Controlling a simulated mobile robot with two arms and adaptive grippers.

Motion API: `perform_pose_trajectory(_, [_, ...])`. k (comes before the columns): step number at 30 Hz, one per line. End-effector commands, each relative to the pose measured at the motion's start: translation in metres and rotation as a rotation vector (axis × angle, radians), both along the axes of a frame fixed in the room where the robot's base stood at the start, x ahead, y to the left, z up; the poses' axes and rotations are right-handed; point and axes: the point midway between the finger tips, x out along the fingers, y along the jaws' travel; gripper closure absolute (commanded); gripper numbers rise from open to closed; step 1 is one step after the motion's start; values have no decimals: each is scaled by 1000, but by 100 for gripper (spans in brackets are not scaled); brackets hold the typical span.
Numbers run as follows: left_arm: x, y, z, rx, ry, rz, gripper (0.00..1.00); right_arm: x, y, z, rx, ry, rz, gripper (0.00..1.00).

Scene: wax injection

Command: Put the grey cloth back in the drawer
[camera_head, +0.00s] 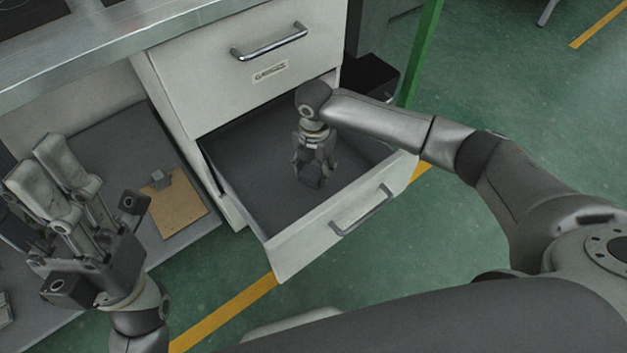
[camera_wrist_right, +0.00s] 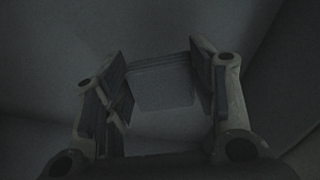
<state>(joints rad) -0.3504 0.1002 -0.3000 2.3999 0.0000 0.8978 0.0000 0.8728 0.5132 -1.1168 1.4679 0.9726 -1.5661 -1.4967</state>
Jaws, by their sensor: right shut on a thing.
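The drawer (camera_head: 345,220) is pulled open below a shut upper drawer, and its inside is dark grey. My right gripper (camera_head: 312,172) points down inside the open drawer, near its middle. In the right wrist view my right gripper (camera_wrist_right: 160,90) is shut on the grey cloth (camera_wrist_right: 162,88), a flat grey piece between the fingers. In the head view the cloth does not stand out from the grey drawer floor. My left gripper (camera_head: 55,175) is at the far left with its fingers pointing up, away from the drawer; its jaw gap is unclear.
The upper drawer (camera_head: 255,60) has a metal handle and a label. A metal worktop (camera_head: 130,40) lies above. A brown board (camera_head: 172,210) with a small grey block lies on the lower shelf at left. A green post (camera_head: 420,55) stands behind right. Green floor is free at right.

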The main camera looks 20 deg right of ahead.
Motion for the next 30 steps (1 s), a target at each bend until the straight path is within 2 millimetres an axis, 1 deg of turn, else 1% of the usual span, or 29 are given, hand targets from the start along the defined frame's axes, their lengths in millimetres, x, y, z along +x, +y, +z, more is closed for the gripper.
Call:
perform_pose_trajectory(4, [-1,0,-8,-2,-5,0,60,0,0,-15,-1,1,0,70])
perform_pose_trajectory(9, [0,0,-22,-1,-9,0,60,0,0,-44,1,1,-1,69])
perform_pose_trajectory(11, [0,0,-23,0,-14,0,60,0,0,-50,0,0,0,69])
perform_pose_trajectory(19, [1,0,-20,1,-14,0,60,0,0,-50,0,-1,0,69])
perform_pose_trajectory(23, [0,-1,-20,1,-14,0,60,0,0,-53,1,-1,0,70])
perform_pose_trajectory(24, [0,0,-20,1,-14,-1,60,0,0,-53,1,-1,1,43])
perform_pose_trajectory(28, [0,0,-20,1,-14,-1,60,0,0,-53,1,-1,0,27])
perform_pose_trajectory(30, [0,0,-21,0,-13,-1,60,0,0,-53,1,-1,0,26])
